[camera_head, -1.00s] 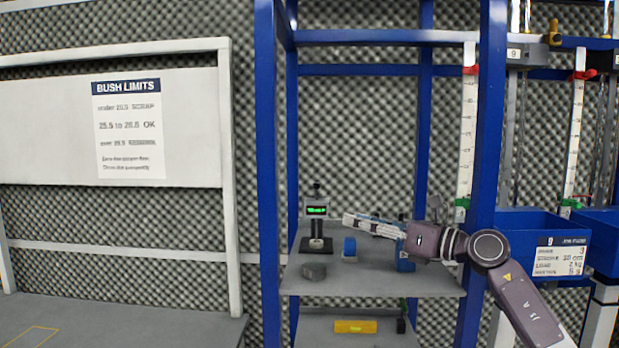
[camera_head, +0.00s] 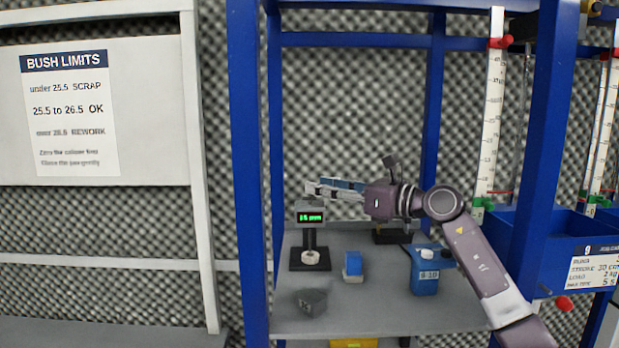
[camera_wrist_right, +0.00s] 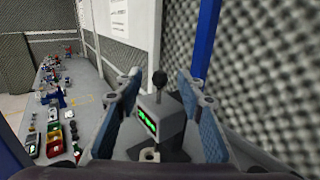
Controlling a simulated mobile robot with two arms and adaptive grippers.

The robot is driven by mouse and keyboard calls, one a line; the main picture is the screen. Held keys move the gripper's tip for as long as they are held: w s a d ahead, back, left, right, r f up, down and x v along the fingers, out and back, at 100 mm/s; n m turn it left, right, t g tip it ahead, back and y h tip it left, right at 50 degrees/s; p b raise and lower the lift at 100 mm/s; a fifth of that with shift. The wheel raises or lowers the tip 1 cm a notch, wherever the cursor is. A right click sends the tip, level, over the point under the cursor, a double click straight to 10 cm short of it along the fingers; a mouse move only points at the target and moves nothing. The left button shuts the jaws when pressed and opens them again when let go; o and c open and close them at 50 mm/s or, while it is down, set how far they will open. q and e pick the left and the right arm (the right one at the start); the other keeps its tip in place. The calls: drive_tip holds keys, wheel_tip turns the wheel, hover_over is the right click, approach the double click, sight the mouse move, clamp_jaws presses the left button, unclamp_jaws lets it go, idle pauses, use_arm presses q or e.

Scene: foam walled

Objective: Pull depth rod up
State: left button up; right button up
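The depth gauge (camera_head: 310,217) stands on the grey shelf, a black stand with a small green-lit display. In the right wrist view its grey head (camera_wrist_right: 162,122) shows green digits, and the black knob of the depth rod (camera_wrist_right: 160,78) sticks up on top. My right gripper (camera_head: 312,189) reaches in from the right at the gauge's top, its fingers hiding the knob in the head view. In the right wrist view my right gripper (camera_wrist_right: 160,88) is open, with blue-padded fingers on either side of the knob and gaps visible. My left gripper is out of view.
The grey shelf (camera_head: 380,315) also holds a blue-and-white block (camera_head: 352,267), a dark grey block (camera_head: 311,302) and a blue container (camera_head: 425,272). Blue frame posts (camera_head: 250,180) stand on both sides. A ruled white post (camera_head: 490,120) is at the right.

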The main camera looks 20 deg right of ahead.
drive_tip(key=p+x, duration=0.1)
drive_tip(key=x, duration=0.2)
drive_tip(key=shift+w+a, duration=0.3)
drive_tip(key=shift+w+a+f, duration=0.1)
drive_tip(key=shift+w, duration=0.15)
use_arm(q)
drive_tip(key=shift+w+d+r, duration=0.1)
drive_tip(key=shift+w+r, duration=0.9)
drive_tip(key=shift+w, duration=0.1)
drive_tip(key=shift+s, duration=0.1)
use_arm(e)
drive_tip(key=shift+s, duration=0.15)
drive_tip(key=shift+c, duration=0.9)
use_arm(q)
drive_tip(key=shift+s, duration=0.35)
use_arm(e)
clamp_jaws()
